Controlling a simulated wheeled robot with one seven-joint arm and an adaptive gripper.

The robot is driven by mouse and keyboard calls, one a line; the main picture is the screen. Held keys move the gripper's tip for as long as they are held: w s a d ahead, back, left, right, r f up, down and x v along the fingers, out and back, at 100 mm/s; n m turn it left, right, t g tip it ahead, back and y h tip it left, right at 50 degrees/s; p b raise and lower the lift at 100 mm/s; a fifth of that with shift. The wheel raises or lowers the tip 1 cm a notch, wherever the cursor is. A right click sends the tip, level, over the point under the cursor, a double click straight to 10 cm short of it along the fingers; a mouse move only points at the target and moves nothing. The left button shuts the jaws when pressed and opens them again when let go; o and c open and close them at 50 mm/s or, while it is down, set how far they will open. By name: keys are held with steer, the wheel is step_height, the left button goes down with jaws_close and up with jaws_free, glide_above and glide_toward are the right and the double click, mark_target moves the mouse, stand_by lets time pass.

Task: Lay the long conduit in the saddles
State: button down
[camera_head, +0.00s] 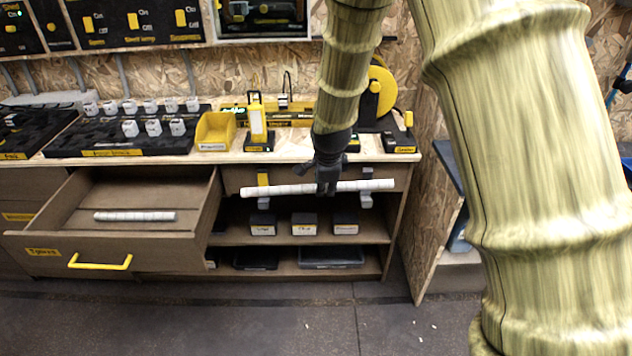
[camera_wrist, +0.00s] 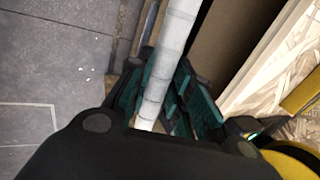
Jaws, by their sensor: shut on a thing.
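The long white conduit (camera_head: 292,189) is held roughly level in front of the workbench. My gripper (camera_head: 326,188) points down and is shut on it near its middle. In the wrist view the conduit (camera_wrist: 170,55) runs between the teal finger pads of my gripper (camera_wrist: 165,95). A left saddle (camera_head: 263,202), grey with a yellow part above, and a grey right saddle (camera_head: 366,201) show at the bench front behind the conduit. The conduit crosses both in the picture; I cannot tell whether it touches or sits in them.
A drawer (camera_head: 110,250) stands open at left with a shorter white conduit (camera_head: 135,216) inside. Shelves with grey boxes (camera_head: 304,224) lie below the saddles. The benchtop holds a black tray (camera_head: 120,145), a yellow bin (camera_head: 214,131) and a yellow reel (camera_head: 378,92).

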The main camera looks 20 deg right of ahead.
steer(key=shift+w+d+r+m, duration=0.1)
steer(key=shift+w+r+m, duration=0.05)
steer(key=shift+w+m, duration=0.4)
steer(key=shift+w+b, duration=0.15)
steer(key=shift+b, duration=0.15)
steer(key=w+d+f+b, duration=0.1)
steer(key=w+f+b, duration=0.3)
steer(key=f, duration=0.2)
steer(key=shift+w+f, duration=0.25)
steer(key=shift+w, duration=0.15)
steer(key=shift+a+p, duration=0.1)
steer(key=shift+p, duration=0.3)
steer(key=shift+f, duration=1.45)
stand_by(0.8)
steer(key=shift+f+p, duration=0.1)
steer(key=shift+p, duration=0.3)
stand_by(0.5)
